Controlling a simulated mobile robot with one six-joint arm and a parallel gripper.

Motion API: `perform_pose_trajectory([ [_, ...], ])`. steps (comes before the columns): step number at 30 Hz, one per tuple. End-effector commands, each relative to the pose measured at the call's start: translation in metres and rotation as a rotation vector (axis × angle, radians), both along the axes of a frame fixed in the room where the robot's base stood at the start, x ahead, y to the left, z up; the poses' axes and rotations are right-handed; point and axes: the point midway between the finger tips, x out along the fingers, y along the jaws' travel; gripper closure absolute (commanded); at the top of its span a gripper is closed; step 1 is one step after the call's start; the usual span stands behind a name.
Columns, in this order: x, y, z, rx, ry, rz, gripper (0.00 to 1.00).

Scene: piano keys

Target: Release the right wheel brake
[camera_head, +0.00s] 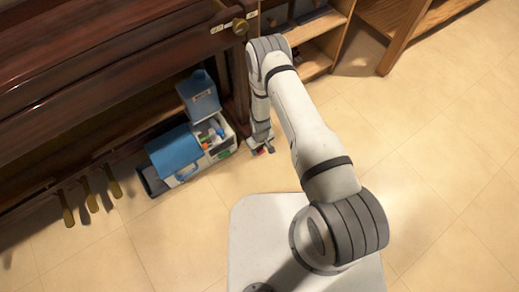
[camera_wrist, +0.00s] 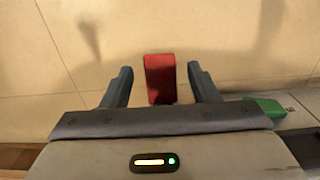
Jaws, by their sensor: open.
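A red block-like piece (camera_wrist: 160,79), which looks like the brake lever, shows in the wrist view between my gripper's fingers. My gripper (camera_wrist: 160,69) is open, with one dark finger on each side of the red piece and a visible gap on both sides. In the head view my gripper (camera_head: 262,147) is low, beside the piano's right leg and right of the blue box. A bit of red shows at its tip there. The wheel under the piano's right leg is hidden by my arm and gripper. I cannot tell how far the lever is tilted.
The dark wooden piano (camera_head: 110,65) fills the upper left. A blue-lidded box (camera_head: 174,151) with bottles stands close left of my gripper. Brass pedals (camera_head: 91,203) hang at lower left. A wooden shelf (camera_head: 318,55) stands behind my arm. The tiled floor (camera_head: 450,130) at right is clear.

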Motion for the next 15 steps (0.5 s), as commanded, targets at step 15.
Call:
perform_pose_trajectory([
  [15, -0.0004, 0.0006, -0.0045, 0.0, 0.0, 0.001, 0.6],
])
